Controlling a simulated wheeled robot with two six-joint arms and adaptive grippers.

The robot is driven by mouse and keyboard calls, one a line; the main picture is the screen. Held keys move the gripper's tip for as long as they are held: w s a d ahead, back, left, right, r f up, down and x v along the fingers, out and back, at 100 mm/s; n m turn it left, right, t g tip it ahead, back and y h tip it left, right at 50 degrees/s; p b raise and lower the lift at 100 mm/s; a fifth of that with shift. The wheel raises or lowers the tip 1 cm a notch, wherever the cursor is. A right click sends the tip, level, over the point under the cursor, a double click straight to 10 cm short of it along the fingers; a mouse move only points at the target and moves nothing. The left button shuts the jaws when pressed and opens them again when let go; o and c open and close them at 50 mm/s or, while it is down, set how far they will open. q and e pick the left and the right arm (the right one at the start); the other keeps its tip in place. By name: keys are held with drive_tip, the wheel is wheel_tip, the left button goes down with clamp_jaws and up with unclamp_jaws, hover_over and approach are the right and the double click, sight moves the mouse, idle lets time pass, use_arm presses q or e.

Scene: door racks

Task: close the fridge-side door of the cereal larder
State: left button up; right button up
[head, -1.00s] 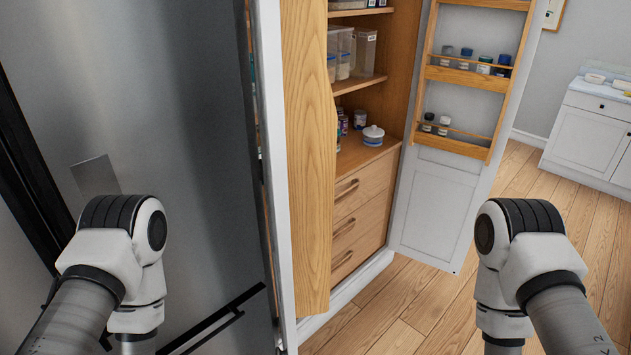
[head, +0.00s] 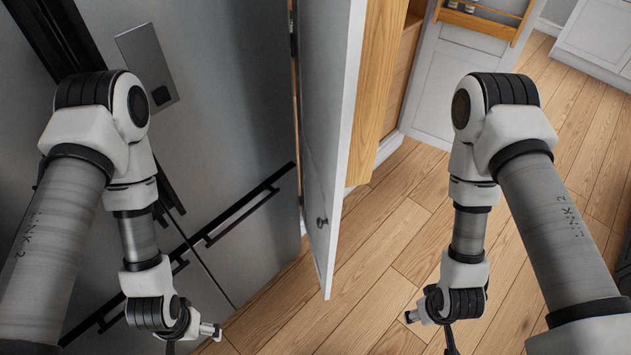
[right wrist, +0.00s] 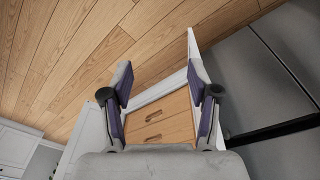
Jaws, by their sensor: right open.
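The fridge-side door (head: 318,130) of the larder stands wide open, a white panel seen nearly edge-on in the middle of the head view. A small dark knob (head: 321,222) sits on its fridge-facing side. Its pale edge (right wrist: 192,45) seems to show at the top of the right wrist view. The larder's wooden drawers (right wrist: 155,121) show between the fingers there. My right gripper (right wrist: 163,98) is open and empty, apart from the door. In the head view my right wrist hangs right of the door and my left wrist hangs left of it, before the fridge. My left fingers are not visible.
The steel fridge (head: 220,80) with dark handles fills the left, close to the door. The larder's other door (head: 455,90), with wooden racks, stands open at upper right. Wood floor (head: 390,245) is clear between the door and my right arm. A white cabinet (head: 597,35) stands far right.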

drive_tip(key=w+a+f+n+t+b, duration=0.35)
drive_tip(key=w+f+n+t, duration=0.4)
drive_tip(key=w, duration=0.55)
drive_tip(key=n+t+y+b, duration=0.2)
drive_tip(key=n+t+y, duration=0.2)
drive_tip(key=n+t, duration=0.65)
approach(320, 223)
drive_tip(key=w+g, duration=0.1)
drive_tip(key=w+n, duration=0.1)
drive_tip(key=w, duration=0.1)
drive_tip(key=shift+w+a+g, duration=0.1)
drive_tip(key=shift+a+g, duration=0.3)
drive_tip(key=x, duration=0.3)
drive_tip(key=p+x, duration=0.1)
drive_tip(key=x, duration=0.3)
drive_tip(key=shift+d+p, duration=0.25)
drive_tip(key=shift+p, duration=0.05)
drive_tip(key=shift+w+a, duration=0.1)
drive_tip(key=shift+w, duration=0.2)
drive_tip(key=shift+c, duration=1.1)
clamp_jaws()
